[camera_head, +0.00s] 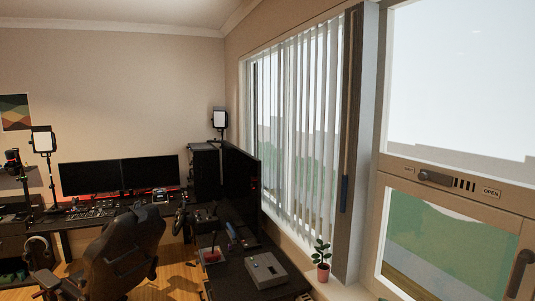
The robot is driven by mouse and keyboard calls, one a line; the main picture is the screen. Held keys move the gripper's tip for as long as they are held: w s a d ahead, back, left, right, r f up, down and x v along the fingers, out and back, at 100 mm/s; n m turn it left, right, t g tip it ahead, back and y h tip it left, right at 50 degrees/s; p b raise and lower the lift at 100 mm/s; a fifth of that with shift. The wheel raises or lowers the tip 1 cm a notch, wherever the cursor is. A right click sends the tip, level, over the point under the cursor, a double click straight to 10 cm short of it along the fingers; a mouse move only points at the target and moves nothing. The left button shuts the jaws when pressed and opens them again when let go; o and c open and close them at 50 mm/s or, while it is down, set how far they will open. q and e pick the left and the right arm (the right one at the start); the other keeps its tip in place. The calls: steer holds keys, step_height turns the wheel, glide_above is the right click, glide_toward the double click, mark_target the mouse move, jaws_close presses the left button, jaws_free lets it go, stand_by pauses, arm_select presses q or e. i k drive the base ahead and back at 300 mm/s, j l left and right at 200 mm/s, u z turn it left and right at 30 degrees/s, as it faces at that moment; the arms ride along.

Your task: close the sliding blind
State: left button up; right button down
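The sliding blind (313,120) hangs in the window on the right wall as a row of pale vertical slats. The slats spread over much of the window, and the bright outdoors shows between them. A thin wand (348,110) hangs at the blind's right end, in front of a dark upright strip. It ends in a blue handle (344,193). Neither of my grippers is in view.
A potted plant (321,262) stands on the sill below the blind. A dark desk (235,272) with a grey box (266,270) stands along the window wall. A black chair (125,255) is at left. A framed panel (455,195) marked OPEN is at right.

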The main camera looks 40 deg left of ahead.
mark_target(362, 20)
steer(key=l+u, duration=0.1)
steer(key=u, duration=0.35)
steer(key=l+u, duration=0.15)
steer(key=u, duration=0.35)
steer(key=i+j+u, duration=0.15)
steer(key=i+j, duration=0.75)
steer(key=i, duration=0.2)
steer(key=i+j, duration=0.8)
steer(key=i, duration=0.15)
steer(key=i+l+z, duration=0.05)
